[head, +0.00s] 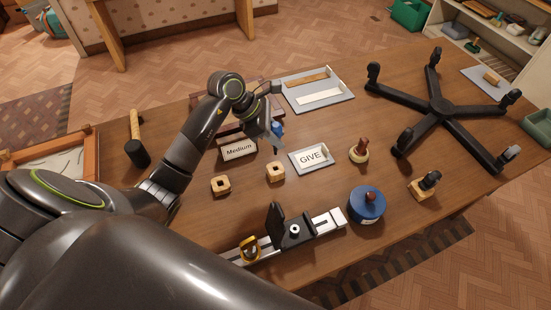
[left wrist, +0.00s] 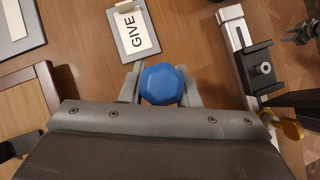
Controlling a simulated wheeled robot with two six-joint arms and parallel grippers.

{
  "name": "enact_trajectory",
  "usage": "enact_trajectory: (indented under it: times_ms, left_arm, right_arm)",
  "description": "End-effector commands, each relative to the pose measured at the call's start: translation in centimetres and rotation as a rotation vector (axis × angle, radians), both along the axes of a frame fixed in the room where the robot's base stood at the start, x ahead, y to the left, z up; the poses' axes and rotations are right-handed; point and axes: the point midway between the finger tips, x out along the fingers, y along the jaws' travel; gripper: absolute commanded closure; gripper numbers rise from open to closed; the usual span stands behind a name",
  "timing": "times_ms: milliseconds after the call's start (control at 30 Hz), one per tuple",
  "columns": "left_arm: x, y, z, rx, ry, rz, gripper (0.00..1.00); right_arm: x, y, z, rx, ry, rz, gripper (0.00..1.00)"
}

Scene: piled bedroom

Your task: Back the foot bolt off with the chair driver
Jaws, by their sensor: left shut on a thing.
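My left gripper (head: 276,138) reaches over the table from the left, between the "Medium" box and the "GIVE" tray. It is shut on a blue-handled tool (head: 278,128), apparently the chair driver. In the left wrist view its blue six-sided top (left wrist: 162,84) sits between the two grey fingers; its lower end is hidden. A silver bolt head (head: 295,229), apparently the foot bolt, shows in a black bracket (head: 276,219) on a silver rail near the front edge. It also shows in the left wrist view (left wrist: 265,68), apart from the tool. My right gripper is not in view.
A black star-shaped chair base (head: 440,106) lies at the right. A "GIVE" tray (head: 326,167), a "Medium" box (head: 238,149), two holed wooden blocks (head: 275,171), a blue round tin (head: 367,205) and a mallet (head: 137,150) stand around. A yellow knob (head: 250,249) sits on the rail.

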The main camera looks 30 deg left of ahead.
Motion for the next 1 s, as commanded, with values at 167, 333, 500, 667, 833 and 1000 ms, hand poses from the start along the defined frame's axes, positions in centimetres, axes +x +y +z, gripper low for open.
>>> enact_trajectory:
  times_ms: [167,333,500,667,833,1000]
  left_arm:
    - [0.0,0.0,-0.3,0.0,0.0,0.0,1.0]
    - [0.0,0.0,-1.8,0.0,-0.001,0.001,1.0]
    - [0.0,0.0,-2.0,0.001,-0.001,0.0,1.0]
    - [0.0,0.0,-1.9,0.001,-0.001,0.0,1.0]
    - [0.0,0.0,-1.9,0.001,-0.001,0.0,1.0]
    - [0.0,0.0,-1.9,0.001,-0.001,0.0,1.0]
  right_arm:
    - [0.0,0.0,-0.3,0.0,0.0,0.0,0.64]
    - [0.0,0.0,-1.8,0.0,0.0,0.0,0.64]
    - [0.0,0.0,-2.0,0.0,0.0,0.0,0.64]
    - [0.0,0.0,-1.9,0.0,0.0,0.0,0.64]
    - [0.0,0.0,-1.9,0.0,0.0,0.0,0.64]
    - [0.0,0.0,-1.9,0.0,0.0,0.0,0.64]
